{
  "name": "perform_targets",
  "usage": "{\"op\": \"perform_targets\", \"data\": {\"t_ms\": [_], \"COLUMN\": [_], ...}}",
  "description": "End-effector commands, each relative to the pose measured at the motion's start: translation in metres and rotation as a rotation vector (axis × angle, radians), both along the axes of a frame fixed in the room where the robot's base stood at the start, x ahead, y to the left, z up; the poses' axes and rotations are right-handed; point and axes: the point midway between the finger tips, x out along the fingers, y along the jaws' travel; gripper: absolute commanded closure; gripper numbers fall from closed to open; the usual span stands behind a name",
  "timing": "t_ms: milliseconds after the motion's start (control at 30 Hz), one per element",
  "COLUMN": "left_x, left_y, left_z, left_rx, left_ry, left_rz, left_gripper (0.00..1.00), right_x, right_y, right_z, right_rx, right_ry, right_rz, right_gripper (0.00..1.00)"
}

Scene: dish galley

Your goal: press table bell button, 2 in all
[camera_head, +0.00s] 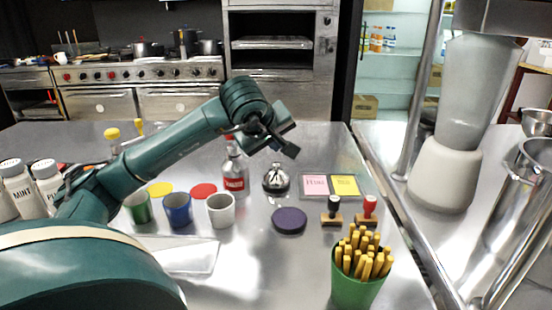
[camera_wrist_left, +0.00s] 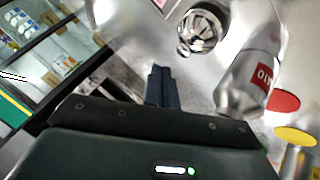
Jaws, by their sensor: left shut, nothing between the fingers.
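The table bell (camera_head: 276,182), a silver dome on a dark base, stands on the metal table near the middle of the head view. In the left wrist view the bell (camera_wrist_left: 201,30) shows at the top, ahead and to the right of the fingers. My left gripper (camera_head: 290,150) is above the bell and a little to its right in the head view, apart from it. Its dark fingers (camera_wrist_left: 163,88) are together and empty in the left wrist view. My right gripper is in neither view.
A sauce bottle (camera_head: 234,172) stands left of the bell. Several cups, including a white one (camera_head: 221,210), are left. A purple disc (camera_head: 289,220), two stamps (camera_head: 332,211) and a green cup of fries (camera_head: 357,288) are nearer. A blender (camera_head: 445,170) stands right.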

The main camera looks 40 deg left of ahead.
Motion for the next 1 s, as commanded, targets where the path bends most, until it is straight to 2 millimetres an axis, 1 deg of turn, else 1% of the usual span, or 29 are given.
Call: {"op": "perform_targets", "data": {"t_ms": [33, 300, 1000], "left_x": [0.0, 0.0, 0.0], "left_y": [0.0, 0.0, 0.0], "left_z": [0.012, 0.036, 0.035], "left_rx": [0.001, 0.001, 0.0], "left_ry": [0.0, 0.0, 0.001], "left_rz": [0.001, 0.001, 0.001], "left_gripper": [1.0, 1.0, 1.0], "right_x": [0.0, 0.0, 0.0], "right_y": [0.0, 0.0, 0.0], "right_z": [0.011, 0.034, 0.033], "right_rx": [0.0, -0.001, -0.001], "right_ry": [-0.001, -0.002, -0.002], "right_rz": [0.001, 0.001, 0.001], "right_gripper": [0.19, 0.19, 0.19]}}
